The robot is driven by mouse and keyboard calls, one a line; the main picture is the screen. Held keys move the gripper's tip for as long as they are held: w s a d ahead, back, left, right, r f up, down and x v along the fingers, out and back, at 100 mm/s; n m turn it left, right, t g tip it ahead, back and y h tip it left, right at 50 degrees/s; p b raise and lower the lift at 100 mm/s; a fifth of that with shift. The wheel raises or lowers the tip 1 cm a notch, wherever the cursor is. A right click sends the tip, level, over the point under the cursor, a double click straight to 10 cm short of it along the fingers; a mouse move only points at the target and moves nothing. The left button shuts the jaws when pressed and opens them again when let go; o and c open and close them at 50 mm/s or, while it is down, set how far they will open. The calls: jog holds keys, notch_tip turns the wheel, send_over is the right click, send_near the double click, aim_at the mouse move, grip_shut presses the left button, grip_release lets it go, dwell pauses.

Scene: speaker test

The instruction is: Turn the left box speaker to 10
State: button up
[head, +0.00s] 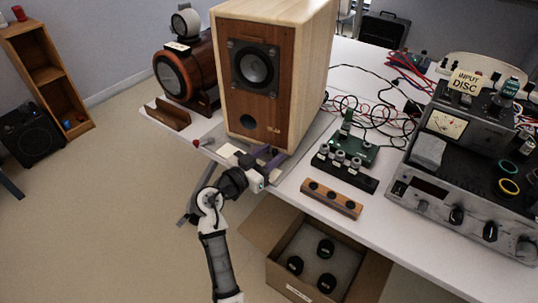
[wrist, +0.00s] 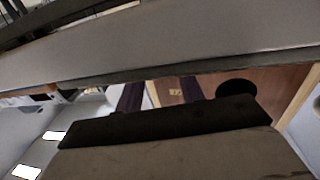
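The large wooden box speaker (head: 262,128) stands on a grey flat plate (head: 306,140) at the table's near edge. Its brown front, with a round driver and a port hole, faces me and slightly left. My gripper (head: 260,159) is low at the plate's front edge, just below the speaker. In the wrist view, the two purple fingers of my gripper (wrist: 162,92) are apart, with part of the speaker's front (wrist: 218,78) beyond them. The finger ends are partly hidden by a grey edge, so I cannot tell whether they touch anything. No mark reading 10 is legible.
A round wooden speaker (head: 172,75) stands left on the table. A strip with knobs (head: 345,172), a wooden block (head: 331,199) and a large amplifier (head: 470,190) are to the right. An open cardboard box (head: 262,243) is below the table edge.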

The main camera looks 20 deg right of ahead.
jog(key=b+v, duration=0.3)
jog(key=v, duration=1.1)
